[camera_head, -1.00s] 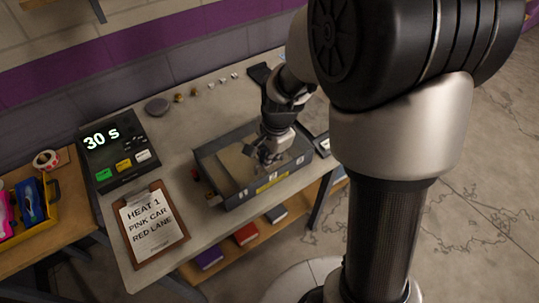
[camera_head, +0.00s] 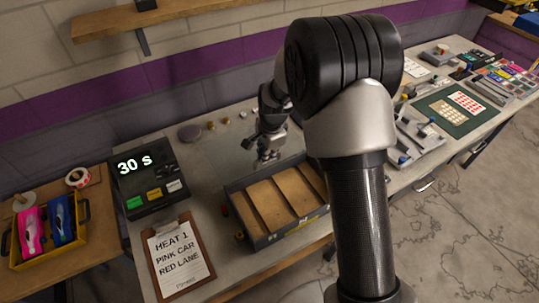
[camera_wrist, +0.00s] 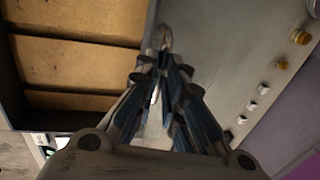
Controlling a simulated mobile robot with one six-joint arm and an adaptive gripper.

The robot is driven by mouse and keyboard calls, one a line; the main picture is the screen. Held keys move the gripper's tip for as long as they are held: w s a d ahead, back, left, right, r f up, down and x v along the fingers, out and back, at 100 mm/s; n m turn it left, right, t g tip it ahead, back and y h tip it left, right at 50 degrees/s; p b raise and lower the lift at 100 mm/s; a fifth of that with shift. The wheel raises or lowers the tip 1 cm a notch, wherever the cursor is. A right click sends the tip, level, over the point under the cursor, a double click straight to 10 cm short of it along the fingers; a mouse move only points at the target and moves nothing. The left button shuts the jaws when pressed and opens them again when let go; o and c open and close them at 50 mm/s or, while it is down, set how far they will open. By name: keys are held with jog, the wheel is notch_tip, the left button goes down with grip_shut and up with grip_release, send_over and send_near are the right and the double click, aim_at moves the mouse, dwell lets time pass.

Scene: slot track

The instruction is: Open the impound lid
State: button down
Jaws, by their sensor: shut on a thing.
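The impound box (camera_head: 287,232) is a dark tray on the workbench, seen in the head view with its top uncovered and several tan-floored, empty compartments showing. In the wrist view the box (camera_wrist: 80,42) lies at upper left. My gripper (camera_head: 266,158) is behind the box's back edge, over the bench. In the wrist view my gripper (camera_wrist: 163,58) has its fingertips together on a small light-metal piece (camera_wrist: 165,36), which looks like the lid handle. The lid panel itself is hard to make out; it seems edge-on near the box's back edge, partly hidden by my fingers.
A timer console (camera_head: 148,183) reading 30 s and a clipboard (camera_head: 180,258) stand left of the box. A yellow tray (camera_head: 47,258) holds a pink and a blue car. Small knobs and a grey disc (camera_head: 190,132) line the bench back. My arm covers the box's right side.

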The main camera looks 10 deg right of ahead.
dwell(0.3)
jog(key=c, duration=1.7)
grip_release()
jog(key=shift+r, duration=0.1)
jog(key=r, duration=0.4)
jog(key=s+r, duration=0.1)
jog(key=r, duration=0.2)
jog(key=s+r, duration=0.1)
jog(key=r, duration=0.3)
jog(key=shift+s+d+r, duration=0.1)
jog(key=shift+d+r, duration=0.2)
jog(key=shift+d, duration=0.05)
jog(key=s+d+r+n+t, duration=0.1)
jog(key=s+d+r+n, duration=0.1)
jog(key=s+r+n, duration=0.7)
jog(key=s+n, duration=0.1)
jog(key=s, duration=0.6)
jog(key=s+r+n+t, duration=0.1)
jog(key=s+n, duration=0.1)
jog(key=s, duration=0.5)
jog(key=s+d+n, duration=0.1)
jog(key=s+n, duration=0.1)
jog(key=s, duration=0.5)
jog(key=shift+r+t+h+b, duration=0.2)
jog(key=shift+t+h+b, duration=0.1)
jog(key=shift+b, duration=0.05)
